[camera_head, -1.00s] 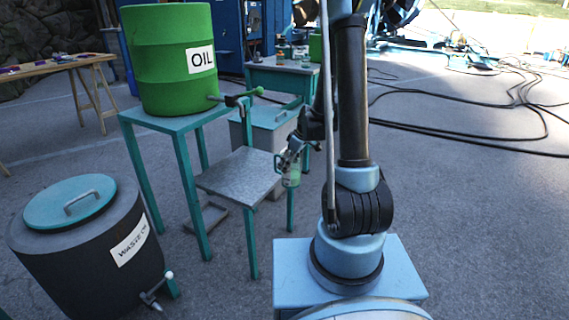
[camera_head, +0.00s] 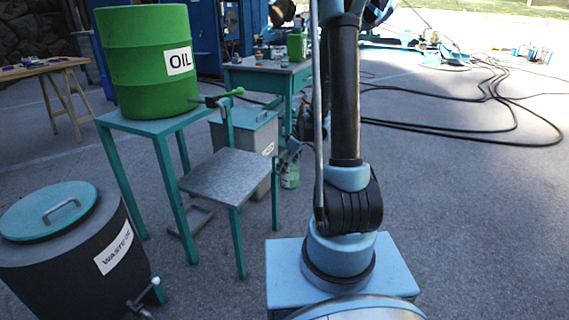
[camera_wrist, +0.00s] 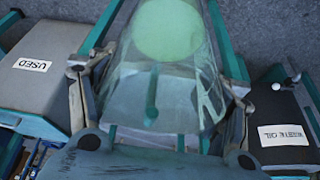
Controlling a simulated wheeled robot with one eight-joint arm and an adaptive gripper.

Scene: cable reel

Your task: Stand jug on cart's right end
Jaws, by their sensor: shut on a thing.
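The clear jug (camera_wrist: 160,85) holds green liquid and fills the middle of the wrist view. It also shows small in the head view (camera_head: 290,178), right of the low metal shelf. My gripper (camera_wrist: 160,100) is shut on the jug, with one finger on each side of it. In the head view my gripper (camera_head: 288,152) is partly hidden by my arm. A teal table (camera_head: 245,74) with small items and a green can on top stands behind and may be the cart; my arm hides part of its right side.
A green oil drum (camera_head: 148,60) with a tap stands on a teal stand, with a lower metal shelf (camera_head: 225,178) in front. A dark waste oil drum (camera_head: 75,255) is at the lower left. A grey bin (camera_head: 250,135) stands behind the shelf. Cables cross the open floor at right.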

